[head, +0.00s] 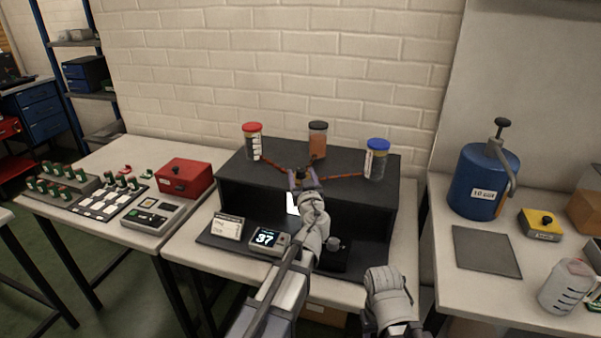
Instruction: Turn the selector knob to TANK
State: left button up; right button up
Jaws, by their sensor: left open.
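Three tubes from jars with red (252,142), black (318,140) and blue (377,158) lids meet on top of a black bench unit (235,172). The selector knob cannot be made out clearly; the spot where the tubes meet is mostly hidden by my left gripper (303,179). My left gripper is open at that meeting point; contact cannot be told. No TANK label is readable. My right arm's wrist shows low in the picture, right of my left arm, and its fingers cannot be made out.
A small display reading 37 (267,240) and a card (228,226) lie in front of the unit. A red box (184,178) stands to the left.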

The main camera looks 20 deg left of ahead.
pick_arm(q)
jog(key=shift+x, duration=1.2)
grip_shut()
